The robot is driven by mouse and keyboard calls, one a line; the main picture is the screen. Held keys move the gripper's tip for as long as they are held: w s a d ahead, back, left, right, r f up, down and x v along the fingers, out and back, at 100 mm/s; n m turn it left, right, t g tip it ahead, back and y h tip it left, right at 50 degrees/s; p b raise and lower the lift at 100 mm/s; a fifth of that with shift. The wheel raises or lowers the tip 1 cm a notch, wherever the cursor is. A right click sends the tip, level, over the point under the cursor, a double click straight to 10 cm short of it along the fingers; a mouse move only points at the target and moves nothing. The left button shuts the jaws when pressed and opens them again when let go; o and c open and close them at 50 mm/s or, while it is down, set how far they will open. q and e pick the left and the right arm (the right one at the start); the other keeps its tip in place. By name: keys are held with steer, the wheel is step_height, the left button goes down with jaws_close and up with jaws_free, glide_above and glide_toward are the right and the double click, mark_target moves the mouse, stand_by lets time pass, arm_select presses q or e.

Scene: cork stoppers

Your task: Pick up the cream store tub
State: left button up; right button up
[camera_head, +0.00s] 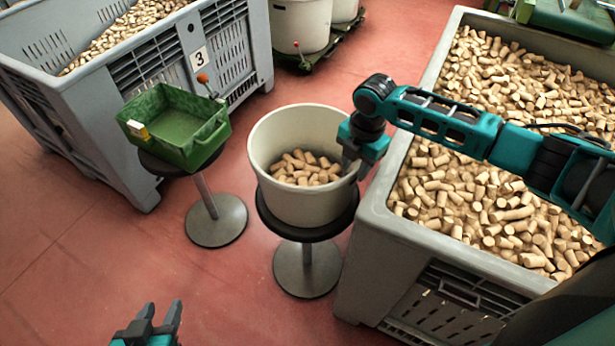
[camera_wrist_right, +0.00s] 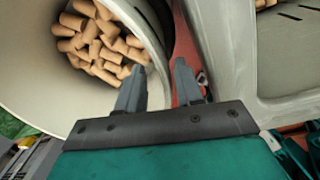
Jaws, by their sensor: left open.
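The cream store tub (camera_head: 303,204) stands upright on a small round black-topped stool (camera_head: 306,270) in the head view, partly filled with cork stoppers (camera_head: 306,168). My right gripper (camera_head: 353,168) is at the tub's right rim. In the right wrist view, its fingers (camera_wrist_right: 158,85) straddle the tub wall (camera_wrist_right: 158,50), one inside and one outside. I cannot tell whether they press on the wall. My left gripper (camera_head: 160,312) is open and empty at the bottom left of the head view, well away from the tub.
A green tray (camera_head: 180,125) sits on another stool to the left. A large grey bin (camera_head: 372,230) of corks stands close on the tub's right. Another grey bin (camera_head: 110,115) is at the back left, with cream tubs (camera_head: 300,25) behind. Red floor is clear at lower left.

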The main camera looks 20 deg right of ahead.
step_height(320, 180, down, 3)
steer(key=shift+w+r, duration=0.1)
jaws_close()
stand_by(0.3)
stand_by(1.0)
steer(key=shift+w+r, duration=0.1)
steer(key=shift+r, duration=0.05)
